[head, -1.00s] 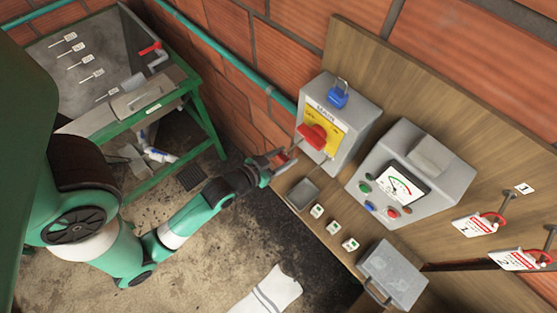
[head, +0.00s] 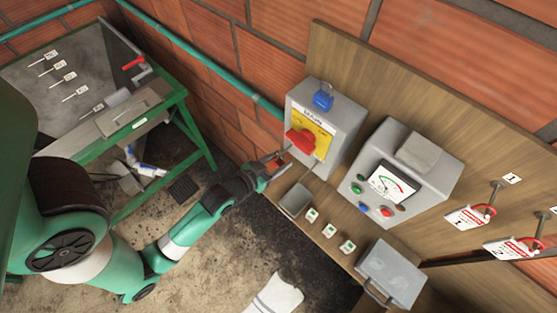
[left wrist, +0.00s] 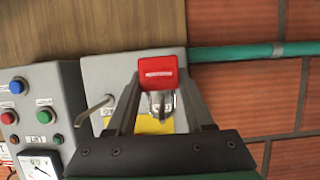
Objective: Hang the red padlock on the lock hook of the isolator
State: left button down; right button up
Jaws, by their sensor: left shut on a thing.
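The isolator (head: 345,115) is a grey box on the wooden board with a yellow plate and a red handle (head: 300,141). A blue padlock (head: 323,97) is at its top. My left gripper (head: 277,162) is just left of and below the handle. In the left wrist view the gripper is shut on the red padlock (left wrist: 160,72), whose metal shackle (left wrist: 160,103) shows below the red body. The isolator (left wrist: 110,67) lies behind it there, partly hidden by padlock and fingers. A bent grey rod (left wrist: 96,108) shows beside the left finger; I cannot tell whether it is the lock hook. My right gripper is out of view.
A grey control box (head: 431,160) with a gauge and buttons stands right of the isolator. A small grey tray (head: 295,199), several white switches and a grey case (head: 391,273) lie below. Red-and-white tags (head: 470,217) hang at right. A green pipe (head: 215,72) runs along the brick wall.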

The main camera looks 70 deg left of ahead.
pick_arm(q)
jog(key=shift+c, duration=1)
grip_release()
jog(key=b+v, duration=0.1)
jog(key=v, duration=1)
jog(key=shift+s+r, duration=0.25)
jog(key=shift+d, duration=0.15)
